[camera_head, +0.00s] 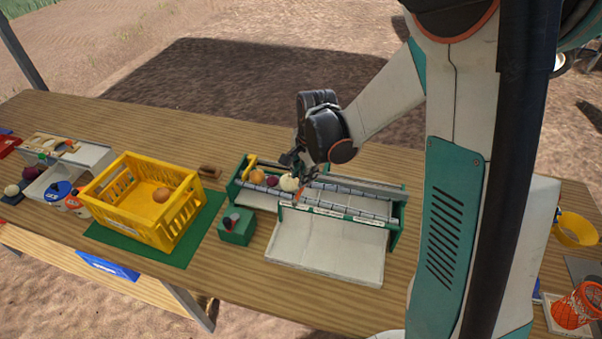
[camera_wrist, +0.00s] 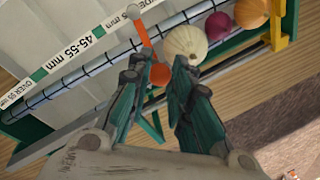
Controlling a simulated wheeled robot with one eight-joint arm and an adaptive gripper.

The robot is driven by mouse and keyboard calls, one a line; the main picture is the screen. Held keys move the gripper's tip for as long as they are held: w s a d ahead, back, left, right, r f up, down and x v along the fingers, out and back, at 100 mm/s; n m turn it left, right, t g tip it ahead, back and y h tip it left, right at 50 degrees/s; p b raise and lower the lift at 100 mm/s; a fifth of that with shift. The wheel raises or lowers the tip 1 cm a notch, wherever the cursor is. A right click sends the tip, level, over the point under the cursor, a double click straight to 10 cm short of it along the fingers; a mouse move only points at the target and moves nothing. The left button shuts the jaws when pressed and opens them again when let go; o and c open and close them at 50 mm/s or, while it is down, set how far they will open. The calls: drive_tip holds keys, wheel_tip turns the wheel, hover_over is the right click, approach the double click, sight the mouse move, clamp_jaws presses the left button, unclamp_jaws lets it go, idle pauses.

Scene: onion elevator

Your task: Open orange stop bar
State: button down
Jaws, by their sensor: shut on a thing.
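The orange stop bar (camera_wrist: 143,30) lies across the rollers of the onion elevator in the wrist view. Its round orange knob (camera_wrist: 160,75) sits between my fingertips. My gripper (camera_wrist: 164,66) is shut on the bar at this knob end. A white onion (camera_wrist: 186,46) rests beside the bar, close to my right finger. A purple onion (camera_wrist: 217,27) and a yellow-orange onion (camera_wrist: 250,11) lie behind it in a row. In the head view, my gripper (camera_head: 294,166) reaches down over the elevator, and a little of the orange bar (camera_head: 299,195) shows below it.
The green-sided elevator (camera_head: 398,226) has a white outfeed tray (camera_head: 328,256) in front. A yellow crate (camera_head: 150,222) holding an onion stands left on a green mat (camera_head: 205,228). A green box (camera_head: 236,232) stands between them. A yellow post rises at the elevator's left end.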

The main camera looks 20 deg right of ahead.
drive_tip(key=shift+s+d+m+h, duration=0.15)
drive_tip(key=shift+s+d+m, duration=0.15)
drive_tip(key=shift+m, duration=0.45)
drive_tip(key=shift+s+d+m+h, duration=0.2)
drive_tip(key=shift+s+m, duration=0.1)
drive_tip(key=shift+m, duration=0.45)
drive_tip(key=c, duration=1.4)
unclamp_jaws()
drive_tip(key=shift+c, duration=0.2)
drive_tip(key=shift+r, duration=0.1)
wheel_tip(320, 180, up, 12)
drive_tip(key=s, duration=0.2)
drive_tip(key=shift+s+f, duration=0.2)
